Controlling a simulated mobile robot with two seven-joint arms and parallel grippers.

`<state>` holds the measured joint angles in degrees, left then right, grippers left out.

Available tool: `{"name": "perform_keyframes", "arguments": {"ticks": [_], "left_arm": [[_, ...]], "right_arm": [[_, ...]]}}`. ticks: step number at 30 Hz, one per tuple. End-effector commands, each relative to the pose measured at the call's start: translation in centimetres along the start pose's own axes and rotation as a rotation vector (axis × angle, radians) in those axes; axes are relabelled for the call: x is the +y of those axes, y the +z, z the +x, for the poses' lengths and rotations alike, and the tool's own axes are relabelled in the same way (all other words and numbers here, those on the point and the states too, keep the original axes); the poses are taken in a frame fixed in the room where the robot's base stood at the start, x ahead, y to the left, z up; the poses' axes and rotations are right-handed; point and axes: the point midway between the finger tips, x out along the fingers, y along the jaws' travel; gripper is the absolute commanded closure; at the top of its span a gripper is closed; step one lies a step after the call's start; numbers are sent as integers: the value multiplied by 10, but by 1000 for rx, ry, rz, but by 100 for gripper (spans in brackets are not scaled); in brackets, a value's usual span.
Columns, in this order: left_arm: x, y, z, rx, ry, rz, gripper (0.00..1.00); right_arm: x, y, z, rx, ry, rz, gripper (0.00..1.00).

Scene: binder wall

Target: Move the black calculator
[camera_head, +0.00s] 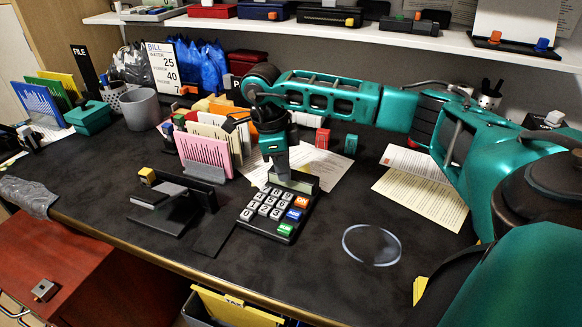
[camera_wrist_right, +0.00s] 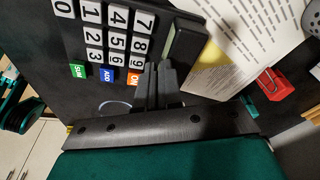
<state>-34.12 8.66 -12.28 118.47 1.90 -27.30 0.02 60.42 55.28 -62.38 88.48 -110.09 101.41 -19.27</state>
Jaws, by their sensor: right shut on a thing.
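The black calculator (camera_head: 247,216) lies on the dark desk near the middle of the head view, with white number keys and coloured keys at its right side. Its raised display end (camera_wrist_right: 185,42) and keys show large in the right wrist view. My right gripper (camera_head: 279,178) reaches down onto the display end from behind. In the right wrist view its fingers (camera_wrist_right: 160,86) are close together at the calculator's edge, shut on it. The exact contact is partly hidden. My left gripper is in neither view.
A black desk tool (camera_head: 170,205) stands left of the calculator. A pink card file (camera_head: 203,155) stands behind. A pale ring (camera_head: 371,245) marks clear desk at the right. Papers (camera_head: 420,190) lie behind it. A grey cup (camera_head: 141,108) stands back left.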

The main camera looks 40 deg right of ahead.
Motion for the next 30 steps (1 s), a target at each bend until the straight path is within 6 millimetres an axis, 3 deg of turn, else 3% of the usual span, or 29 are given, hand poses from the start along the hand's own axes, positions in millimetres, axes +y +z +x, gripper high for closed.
{"name": "perform_keyframes", "arguments": {"ticks": [1, 9, 15, 21, 26, 30], "left_arm": [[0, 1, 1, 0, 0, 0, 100], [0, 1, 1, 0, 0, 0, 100], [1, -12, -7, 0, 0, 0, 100], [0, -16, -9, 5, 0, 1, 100], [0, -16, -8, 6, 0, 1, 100], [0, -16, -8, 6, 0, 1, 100]], "right_arm": [[7, 6, 8, -4, 16, -19, 100], [7, 6, 8, -4, 16, -19, 100], [7, 3, -8, -4, 16, -18, 100], [7, 2, -10, -7, 14, -17, 100], [6, 24, -14, -10, 12, -17, 100], [6, 53, -20, -10, 10, -16, 100]]}}
